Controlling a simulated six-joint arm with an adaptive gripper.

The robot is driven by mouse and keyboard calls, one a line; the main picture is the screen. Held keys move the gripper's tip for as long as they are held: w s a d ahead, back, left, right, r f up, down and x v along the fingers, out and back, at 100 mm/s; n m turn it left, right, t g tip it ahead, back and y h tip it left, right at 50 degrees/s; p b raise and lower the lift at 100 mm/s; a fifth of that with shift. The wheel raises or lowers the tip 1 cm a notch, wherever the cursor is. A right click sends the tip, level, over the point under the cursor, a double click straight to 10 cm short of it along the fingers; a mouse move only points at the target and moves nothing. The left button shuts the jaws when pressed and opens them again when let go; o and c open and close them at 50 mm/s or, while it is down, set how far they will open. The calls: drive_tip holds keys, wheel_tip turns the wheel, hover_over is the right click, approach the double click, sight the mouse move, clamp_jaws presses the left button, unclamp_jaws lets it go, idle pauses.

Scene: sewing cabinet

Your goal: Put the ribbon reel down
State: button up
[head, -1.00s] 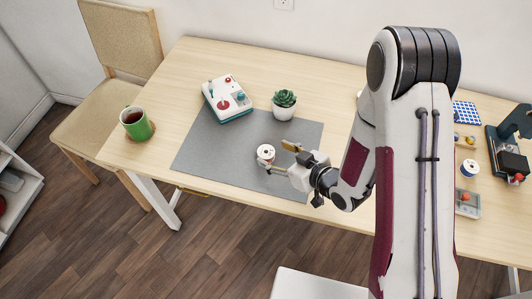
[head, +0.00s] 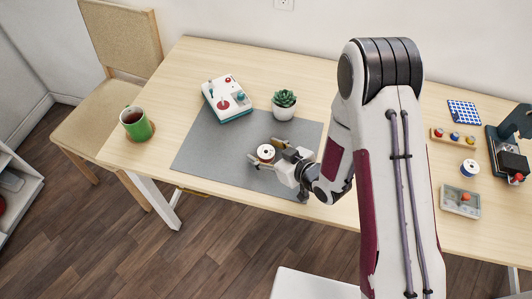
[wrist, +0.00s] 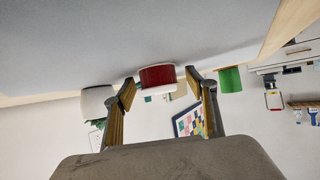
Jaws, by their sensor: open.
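The ribbon reel (head: 265,153), a white spool with dark red ribbon, stands on the grey mat (head: 215,155) near the mat's middle. My gripper (head: 264,149) is open, with one finger on each side of the reel. In the wrist view, which is upside down, the red ribbon and pale flange of the reel (wrist: 158,77) show between the two fingertips (wrist: 160,82). The reel's base appears to rest on the mat. I cannot tell whether either finger touches it.
A succulent pot (head: 283,112) stands just behind the reel. A white device (head: 229,99) with red and teal parts is at the mat's back left, and a green mug (head: 136,125) is further left. The mat's left is clear.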

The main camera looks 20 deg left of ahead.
idle(0.4)
drive_tip(key=c, duration=1.2)
drive_tip(key=shift+o, duration=0.2)
drive_tip(key=shift+r, duration=0.15)
wheel_tip(320, 180, up, 10)
idle(0.5)
